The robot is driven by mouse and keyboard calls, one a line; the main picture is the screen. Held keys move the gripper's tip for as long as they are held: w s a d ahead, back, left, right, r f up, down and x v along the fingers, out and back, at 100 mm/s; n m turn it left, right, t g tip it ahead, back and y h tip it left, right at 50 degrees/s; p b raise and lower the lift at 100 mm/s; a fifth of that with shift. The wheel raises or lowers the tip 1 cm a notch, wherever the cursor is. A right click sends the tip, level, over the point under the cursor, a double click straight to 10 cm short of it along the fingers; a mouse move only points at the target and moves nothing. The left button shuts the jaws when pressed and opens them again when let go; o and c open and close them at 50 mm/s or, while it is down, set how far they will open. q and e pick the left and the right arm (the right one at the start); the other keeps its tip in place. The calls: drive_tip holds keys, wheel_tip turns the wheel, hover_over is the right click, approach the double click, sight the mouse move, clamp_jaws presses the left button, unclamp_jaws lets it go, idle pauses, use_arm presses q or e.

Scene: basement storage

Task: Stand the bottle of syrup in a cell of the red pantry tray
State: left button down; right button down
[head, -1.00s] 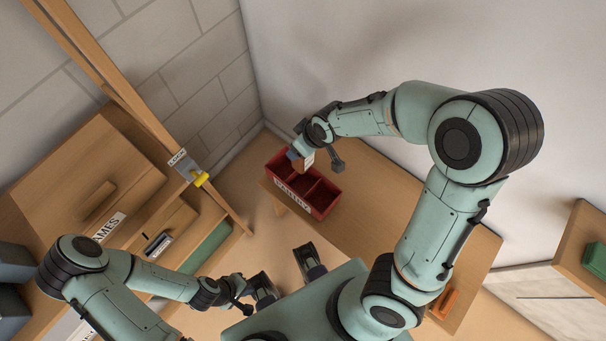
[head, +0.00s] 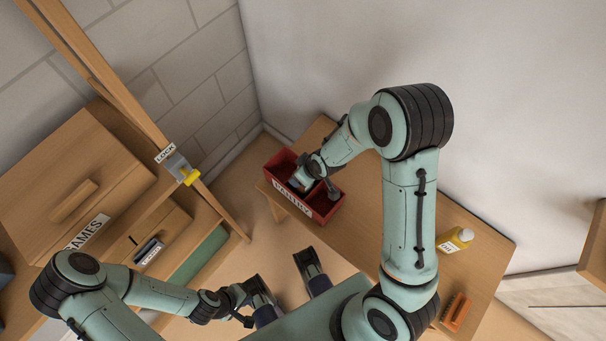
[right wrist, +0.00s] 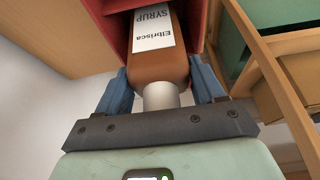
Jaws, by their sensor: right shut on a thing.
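The red pantry tray (head: 326,207) sits at the far left end of the wooden table, with dividers making cells. My right gripper (head: 312,187) is over it. In the right wrist view my right gripper (right wrist: 160,88) is shut on the brown syrup bottle (right wrist: 160,62), near its shoulder and pale cap. The bottle's labelled lower part is between the tray's red walls (right wrist: 118,30); its base is hidden, so I cannot tell whether it touches the floor. My left gripper (head: 252,292) is low in the head view, away from the tray; its finger gap is unclear.
A yellow bottle (head: 455,240) and an orange brush (head: 455,312) are on the right part of the table (head: 485,250). A wooden cabinet (head: 75,185) with a yellow-handled lock (head: 185,174) stands left. A wall is close behind the tray.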

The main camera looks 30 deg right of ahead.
drive_tip(key=shift+f, duration=0.8)
drive_tip(key=shift+c, duration=0.6)
unclamp_jaws()
drive_tip(key=shift+f, duration=0.15)
drive_tip(key=p+v, duration=0.4)
drive_tip(key=v, duration=0.8)
drive_tip(key=shift+r, duration=0.25)
drive_tip(key=shift+w, duration=0.1)
